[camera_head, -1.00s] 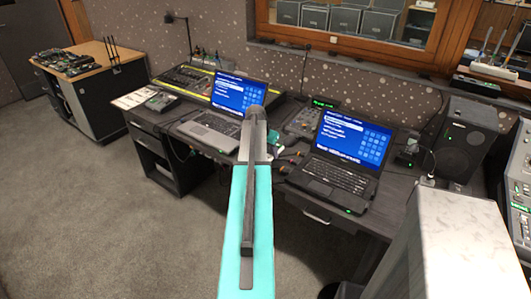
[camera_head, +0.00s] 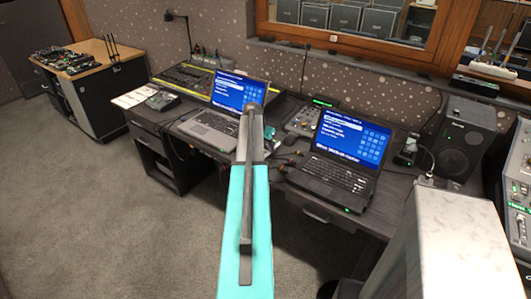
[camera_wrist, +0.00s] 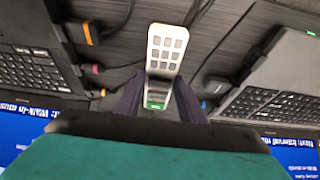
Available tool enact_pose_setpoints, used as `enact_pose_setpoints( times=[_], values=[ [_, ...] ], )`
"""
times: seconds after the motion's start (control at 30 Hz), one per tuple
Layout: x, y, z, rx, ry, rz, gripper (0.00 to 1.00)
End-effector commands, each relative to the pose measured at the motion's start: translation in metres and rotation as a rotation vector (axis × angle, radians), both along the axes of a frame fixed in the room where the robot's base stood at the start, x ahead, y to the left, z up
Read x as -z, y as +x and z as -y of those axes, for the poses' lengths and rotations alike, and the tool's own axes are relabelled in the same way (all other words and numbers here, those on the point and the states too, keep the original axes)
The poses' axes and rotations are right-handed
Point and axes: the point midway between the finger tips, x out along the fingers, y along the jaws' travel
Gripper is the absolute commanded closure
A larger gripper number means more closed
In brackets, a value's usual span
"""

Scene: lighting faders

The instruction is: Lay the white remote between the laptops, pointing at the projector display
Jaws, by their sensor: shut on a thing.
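The white remote (camera_wrist: 166,50) shows in the wrist view, with grey buttons and a green patch near its lower end. My gripper (camera_wrist: 158,100) is shut on that lower end, with a dark finger on each side. The remote is over the dark desk between the laptops; I cannot tell whether it touches the desk. In the head view the left laptop (camera_head: 238,92) and right laptop (camera_head: 350,140) stand open with blue screens. My arm hides the remote and most of the gripper there. I cannot make out a projector display.
Cables and coloured plugs (camera_wrist: 92,68) lie on the desk around the remote. A small mixer (camera_head: 303,120) stands behind the gap between the laptops. A black speaker (camera_head: 465,137) stands at right. A lighting console (camera_head: 185,78) is at the back left.

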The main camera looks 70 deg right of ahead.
Motion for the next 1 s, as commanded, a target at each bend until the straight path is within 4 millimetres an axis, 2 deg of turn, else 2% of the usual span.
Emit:
enact_pose_setpoints(
  times=[0.3,0.8,0.83,0.93,1.0],
  values=[
    [0.025,0.000,0.000,0.000,0.000,-0.001,0.90],
    [0.032,0.000,0.000,0.000,-0.001,0.000,0.90],
    [0.031,0.000,0.000,0.000,0.000,0.000,0.61],
    [0.031,0.000,0.000,0.000,0.000,0.000,0.46],
    [0.031,0.001,0.000,-0.001,0.000,0.000,0.46]
  ],
)
